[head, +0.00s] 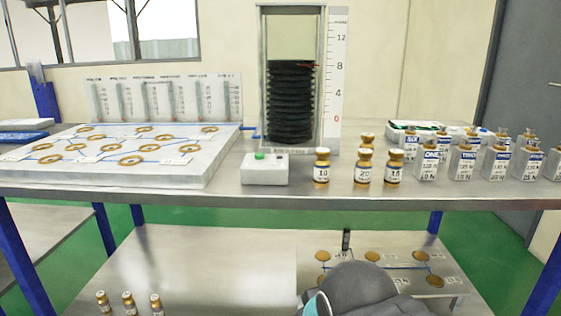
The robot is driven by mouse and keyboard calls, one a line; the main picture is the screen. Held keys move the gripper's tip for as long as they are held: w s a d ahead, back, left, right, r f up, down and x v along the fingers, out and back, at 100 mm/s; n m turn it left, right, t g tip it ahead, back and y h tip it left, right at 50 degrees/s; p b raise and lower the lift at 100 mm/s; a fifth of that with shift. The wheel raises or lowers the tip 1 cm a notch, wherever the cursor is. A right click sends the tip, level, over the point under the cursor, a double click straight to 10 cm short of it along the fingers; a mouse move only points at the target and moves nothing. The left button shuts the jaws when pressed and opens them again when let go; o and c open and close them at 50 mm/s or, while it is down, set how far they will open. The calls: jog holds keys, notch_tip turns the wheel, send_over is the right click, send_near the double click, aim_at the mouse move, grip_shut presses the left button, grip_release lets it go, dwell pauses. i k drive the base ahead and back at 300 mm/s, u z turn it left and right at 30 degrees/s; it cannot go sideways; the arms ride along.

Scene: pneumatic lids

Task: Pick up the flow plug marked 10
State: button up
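The flow plug marked 10 (321,167) stands upright on the table's front part, a small brass-coloured cylinder with a white label and a dark band. It is right of a white box with a green button (265,170). To its right stand a similar plug that seems marked 20 (364,165) and one that seems marked 15 (394,168). Another brass plug (367,140) stands behind them, partly hidden. My grey arm link with a teal cap shows at the bottom centre, below the table top. My gripper's fingers cannot be made out.
A board with brass rings and blue lines (205,160) fills the table's left. A clear column with black bellows (291,100) and a scale stands behind plug 10. Labelled metal weights (465,163) crowd the right. The lower shelf (220,260) holds several small plugs and another ringed board.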

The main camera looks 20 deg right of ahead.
aim_at(321, 173)
jog(key=k, duration=1.05)
jog(key=z, duration=0.9)
jog(key=i, duration=1.2)
jog(key=u, duration=0.75)
